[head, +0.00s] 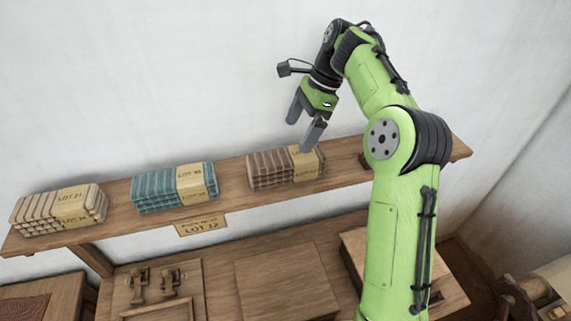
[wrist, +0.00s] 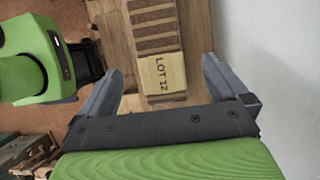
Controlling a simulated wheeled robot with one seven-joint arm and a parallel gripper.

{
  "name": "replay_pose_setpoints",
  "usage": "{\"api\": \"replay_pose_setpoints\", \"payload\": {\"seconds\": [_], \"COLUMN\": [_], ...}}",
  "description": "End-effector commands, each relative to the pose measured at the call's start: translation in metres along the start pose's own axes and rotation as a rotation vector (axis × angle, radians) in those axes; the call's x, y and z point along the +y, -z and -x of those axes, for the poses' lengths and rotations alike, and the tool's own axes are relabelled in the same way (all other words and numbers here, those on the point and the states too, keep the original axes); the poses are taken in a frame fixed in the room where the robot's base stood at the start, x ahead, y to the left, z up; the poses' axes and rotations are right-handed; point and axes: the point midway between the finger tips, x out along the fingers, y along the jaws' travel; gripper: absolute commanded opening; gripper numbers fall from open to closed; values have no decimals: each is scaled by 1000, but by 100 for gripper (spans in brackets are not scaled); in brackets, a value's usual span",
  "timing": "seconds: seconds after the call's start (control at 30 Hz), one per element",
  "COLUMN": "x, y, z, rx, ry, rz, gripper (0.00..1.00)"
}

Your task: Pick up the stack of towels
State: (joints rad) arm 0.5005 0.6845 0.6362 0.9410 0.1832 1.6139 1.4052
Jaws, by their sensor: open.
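Three towel stacks lie on a wooden wall shelf in the head view. The brown striped stack (head: 268,170) is at the right, the teal striped stack (head: 155,192) in the middle, and the cream striped stack (head: 35,208) at the left. Each has a tan paper band. My gripper (head: 300,137) is open and empty above the right end of the brown stack; its front finger hides part of the band. In the wrist view, the brown stack (wrist: 152,28) lies beyond and between the open fingers (wrist: 162,68), its band reading LOT 12.
The shelf (head: 225,196) has a hanging tag (head: 201,226) on its front edge, seemingly reading LOT 12 or 17. The white wall (head: 150,80) stands close behind. Below are a wooden box (head: 288,275) and loom parts. Gaps of bare shelf separate the stacks.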

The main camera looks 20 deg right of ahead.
Motion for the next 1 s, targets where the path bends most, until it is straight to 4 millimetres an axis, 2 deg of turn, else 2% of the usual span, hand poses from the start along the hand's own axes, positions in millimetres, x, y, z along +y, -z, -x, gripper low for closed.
{"api": "replay_pose_setpoints", "payload": {"seconds": [0.13, 0.33, 0.5, 0.6, 0.8, 0.87, 1.0], "x": [1, 1, 2, 2, 2, 2, 2], "y": [1, 1, 2, 2, 3, 3, 3], "z": [-33, -58, -90, -100, -101, -101, -101], "rx": [0, 0, 0, 1, 2, 2, 2], "ry": [-3, -2, -4, -1, 1, 1, 1], "rz": [-1, -1, 0, 0, 0, 0, 0], "gripper": [100, 100, 100, 100, 100, 92, 71]}}
